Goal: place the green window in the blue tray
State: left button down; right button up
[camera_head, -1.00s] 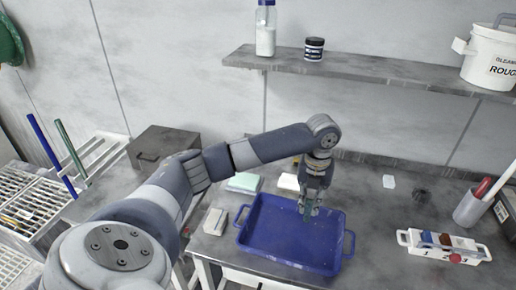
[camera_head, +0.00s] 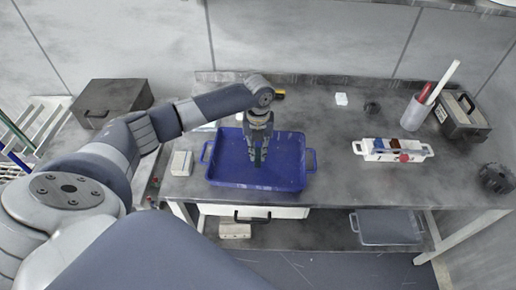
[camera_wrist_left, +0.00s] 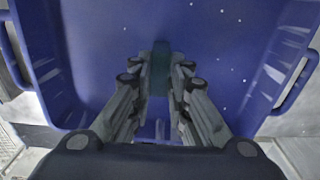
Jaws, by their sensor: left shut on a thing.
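The blue tray (camera_head: 292,172) lies on the grey bench, with a handle at each end. My left gripper (camera_head: 257,158) points down over the middle of the tray, within its rim. It is shut on the green window (camera_wrist_left: 159,76), a thin dark-green piece held upright between the fingertips. The tray's floor and walls (camera_wrist_left: 235,55) surround the fingers in the left wrist view. I cannot tell whether the window touches the tray floor. My right gripper is out of view.
A white block (camera_head: 181,163) lies left of the tray. A white caddy (camera_head: 395,151) with small items stands to the right. Behind it are a grey cup (camera_head: 414,115) with rods and a dark toolbox (camera_head: 462,117). The bench between tray and caddy is clear.

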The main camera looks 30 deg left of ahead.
aim_at(258, 153)
pick_arm(q)
jog(key=c, duration=1.5)
grip_release()
jog(key=shift+c, duration=0.2)
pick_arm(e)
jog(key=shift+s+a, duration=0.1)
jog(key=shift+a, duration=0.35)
pick_arm(q)
jog(key=shift+r, duration=0.35)
notch_tip(258, 153, up, 12)
jog(key=b, duration=0.1)
jog(key=shift+f, duration=0.2)
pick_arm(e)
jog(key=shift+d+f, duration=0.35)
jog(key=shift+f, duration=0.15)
